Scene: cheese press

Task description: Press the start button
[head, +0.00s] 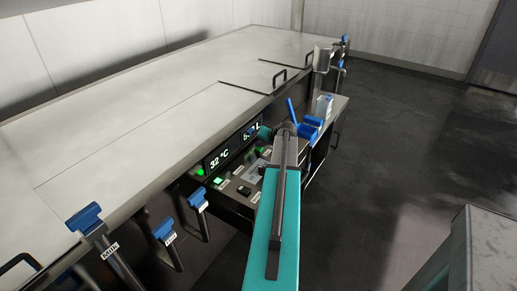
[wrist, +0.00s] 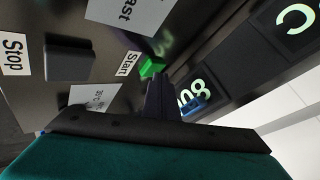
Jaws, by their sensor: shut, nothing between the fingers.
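The green start button (wrist: 150,67) sits on the dark control panel in the wrist view, beside its white "Start" label (wrist: 128,64). My gripper (wrist: 160,78) is shut and empty, its fingertips just below the button in that picture. I cannot tell whether they touch it. The fingers partly overlap the area around the button. In the head view my arm hides most of the gripper near the panel's far end. A lit green button (head: 218,181) shows there, its label too small to read.
A dark stop button (wrist: 70,60) with a "Stop" label is left of the start button. A lit display (wrist: 295,20) lies to the right. In the head view, the display (head: 220,158) reads 32 °C. A large steel vat (head: 150,90) and blue-handled taps (head: 164,230) border the panel.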

